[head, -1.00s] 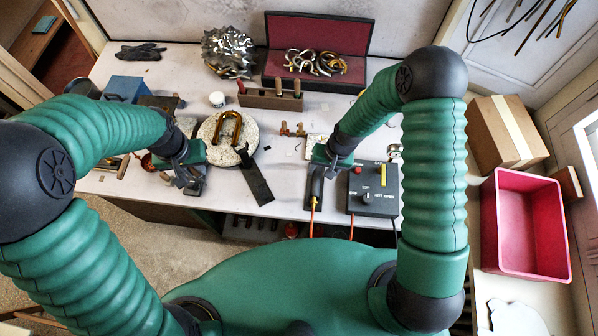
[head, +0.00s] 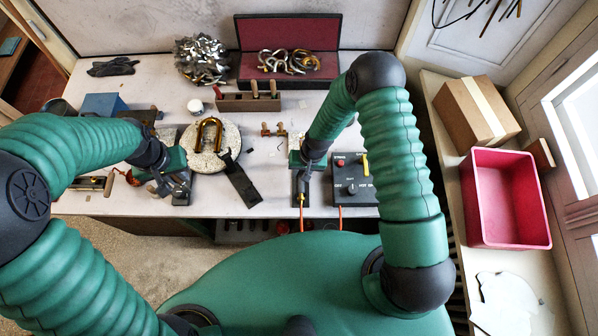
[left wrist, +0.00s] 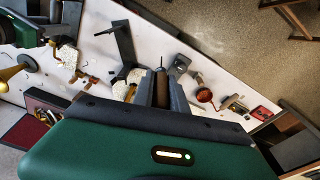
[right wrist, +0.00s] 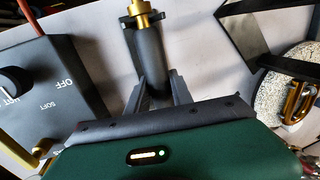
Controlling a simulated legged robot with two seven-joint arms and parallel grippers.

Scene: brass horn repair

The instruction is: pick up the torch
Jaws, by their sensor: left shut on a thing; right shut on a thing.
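The torch (right wrist: 149,52) is a dark cylindrical handle with a brass fitting at its far end. My right gripper (right wrist: 158,88) is shut on the handle in the right wrist view. In the head view the right gripper (head: 302,172) is at the front of the bench, over the dark torch (head: 301,190) with its orange hose running off the edge. My left gripper (head: 163,184) is low over the bench's front left.
A control box (head: 363,192) with a dial stands right of the torch. A round speckled pad (head: 228,150) with a brass U-shaped tube and a black angled piece (head: 240,184) lie between the grippers. A wooden rack (head: 246,103) stands behind. A red bin (head: 508,200) is at right.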

